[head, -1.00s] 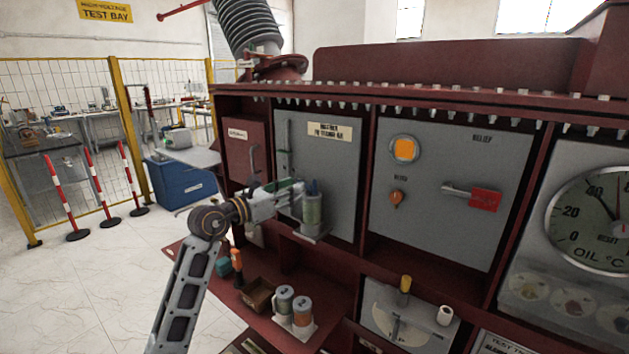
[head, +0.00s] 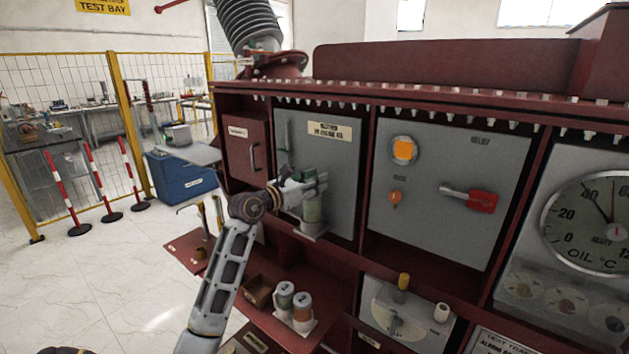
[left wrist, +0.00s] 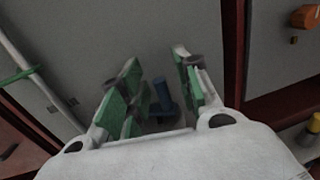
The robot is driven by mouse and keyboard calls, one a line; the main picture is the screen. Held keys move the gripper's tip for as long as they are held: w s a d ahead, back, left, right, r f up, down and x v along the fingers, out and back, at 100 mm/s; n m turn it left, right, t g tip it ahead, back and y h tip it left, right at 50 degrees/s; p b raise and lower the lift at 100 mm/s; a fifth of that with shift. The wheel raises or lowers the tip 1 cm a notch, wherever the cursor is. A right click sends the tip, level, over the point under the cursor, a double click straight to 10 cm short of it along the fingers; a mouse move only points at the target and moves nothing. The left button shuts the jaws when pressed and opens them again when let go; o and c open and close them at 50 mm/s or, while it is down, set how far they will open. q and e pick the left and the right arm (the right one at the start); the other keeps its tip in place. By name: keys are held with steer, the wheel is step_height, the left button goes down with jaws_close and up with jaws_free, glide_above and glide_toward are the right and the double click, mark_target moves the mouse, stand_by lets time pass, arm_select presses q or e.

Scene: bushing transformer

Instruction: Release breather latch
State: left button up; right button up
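The breather is a grey-green canister (head: 313,210) on a small bracket at the lower part of the grey breather panel (head: 345,180). Its blue upper part, which looks like the latch (left wrist: 162,95), shows in the left wrist view between my fingers. My left gripper (head: 312,183) is at the top of the canister and hides the blue part in the head view. In the left wrist view the green-padded fingers (left wrist: 158,90) stand apart on either side of the blue part, with gaps visible. My right gripper is not in view.
A red lever (head: 482,200) and an orange knob (head: 394,197) are on the panel to the right. Two jars (head: 293,306) and an open box (head: 258,291) stand on the red ledge below. A door handle (head: 254,158) sticks out left of the gripper.

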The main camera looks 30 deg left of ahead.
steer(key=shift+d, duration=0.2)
arm_select(q)
steer(key=c, duration=0.7)
jaws_close()
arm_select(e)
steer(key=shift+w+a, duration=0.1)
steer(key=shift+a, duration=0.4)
